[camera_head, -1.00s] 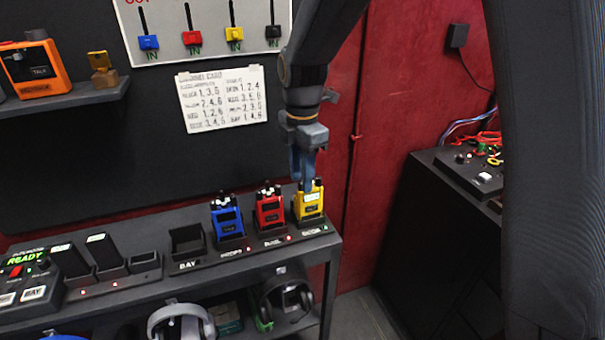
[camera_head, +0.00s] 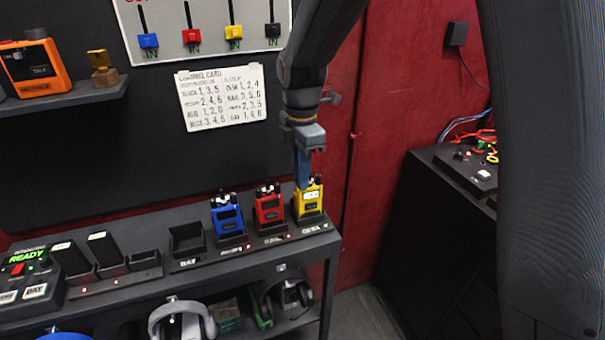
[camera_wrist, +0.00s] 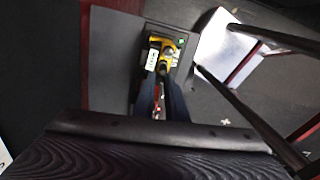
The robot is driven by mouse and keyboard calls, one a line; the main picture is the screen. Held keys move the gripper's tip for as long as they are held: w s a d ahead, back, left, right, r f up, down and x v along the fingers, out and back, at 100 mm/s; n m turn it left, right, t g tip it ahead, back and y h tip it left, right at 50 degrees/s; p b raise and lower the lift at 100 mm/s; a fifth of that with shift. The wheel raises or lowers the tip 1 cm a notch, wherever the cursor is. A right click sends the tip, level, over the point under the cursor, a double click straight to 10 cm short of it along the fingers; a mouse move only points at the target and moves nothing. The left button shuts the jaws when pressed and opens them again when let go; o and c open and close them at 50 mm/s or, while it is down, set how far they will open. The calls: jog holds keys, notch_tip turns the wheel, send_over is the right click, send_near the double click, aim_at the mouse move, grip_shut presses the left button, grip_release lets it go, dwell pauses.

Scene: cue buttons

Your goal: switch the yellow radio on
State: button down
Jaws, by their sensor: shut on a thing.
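The yellow radio (camera_head: 309,203) stands upright in its dock at the right end of the shelf top, with a small light display on its upper front. My gripper (camera_head: 304,184) points down from above, and its blue fingers are shut at the radio's top, on a knob there. The fingers hide most of the knob. In the wrist view the yellow radio (camera_wrist: 165,55) shows just beyond the fingertips (camera_wrist: 159,78), its display facing left.
A red radio (camera_head: 269,208) and a blue radio (camera_head: 227,216) stand docked close to the left. An empty bay (camera_head: 187,240) and a charger with black batteries (camera_head: 103,250) lie further left. A channel card (camera_head: 222,97) hangs on the wall behind. Headphones (camera_head: 182,318) hang below.

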jog(key=shift+m+p, duration=0.5)
jog(key=shift+m, duration=1.7)
jog(key=c, duration=1.8)
grip_release()
jog(key=shift+o, duration=0.2)
jog(key=shift+r, duration=0.1)
notch_tip(320, 180, up, 8)
jog(key=shift+s+f+b, duration=0.1)
jog(key=shift+f+b, duration=0.1)
jog(key=shift+b, duration=0.95)
